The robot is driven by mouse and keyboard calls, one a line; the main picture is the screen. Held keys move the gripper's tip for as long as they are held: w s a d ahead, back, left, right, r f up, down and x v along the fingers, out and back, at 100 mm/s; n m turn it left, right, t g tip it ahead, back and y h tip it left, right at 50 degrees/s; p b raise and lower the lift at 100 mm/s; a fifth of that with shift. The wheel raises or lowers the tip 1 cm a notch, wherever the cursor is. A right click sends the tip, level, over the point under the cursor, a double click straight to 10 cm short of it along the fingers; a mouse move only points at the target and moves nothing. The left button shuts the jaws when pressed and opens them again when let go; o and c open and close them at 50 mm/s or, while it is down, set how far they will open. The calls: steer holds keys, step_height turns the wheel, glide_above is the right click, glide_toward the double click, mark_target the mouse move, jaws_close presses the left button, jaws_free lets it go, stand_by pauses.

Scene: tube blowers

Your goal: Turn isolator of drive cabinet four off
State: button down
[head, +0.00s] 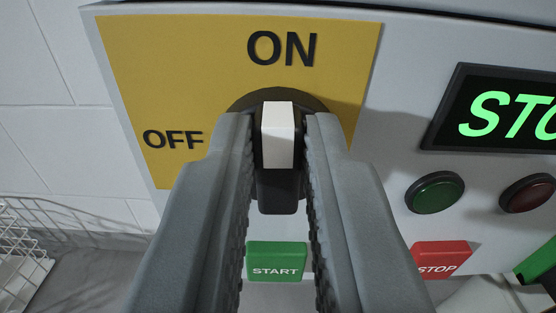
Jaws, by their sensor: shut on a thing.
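The isolator handle (278,150) is black with a white stripe along its top. It sits on a round black base in front of a yellow plate (165,75) on the pale cabinet (395,75). The handle stands upright, its white stripe towards the ON label (281,48) above. The OFF label (172,140) is to the left. My gripper (279,130) reaches in from below, with one finger on each side of the handle, and is shut on it. The fingers hide parts of the base. No cabinet number shows.
A display (500,112) showing green letters, cut off at the edge, is at right. Below it are a green button (435,192) and a dark red button (527,193). START (277,262) and STOP (440,259) labels sit lower. A white wire rack (20,245) stands at lower left.

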steer(key=n, duration=0.4)
steer(key=shift+a+f, duration=0.1)
steer(key=shift+a, duration=0.25)
steer(key=shift+a+f+n, duration=0.15)
steer(key=shift+f+n, duration=0.15)
steer(key=shift+n, duration=1.95)
steer(key=shift+a+f+n, duration=0.2)
steer(key=shift+f+n, duration=0.05)
steer(key=shift+n, duration=1.95)
steer(key=shift+a+f+n, duration=0.15)
steer(key=shift+f+n, duration=0.15)
steer(key=shift+n, duration=1.95)
steer(key=c, duration=1.4)
jaws_free()
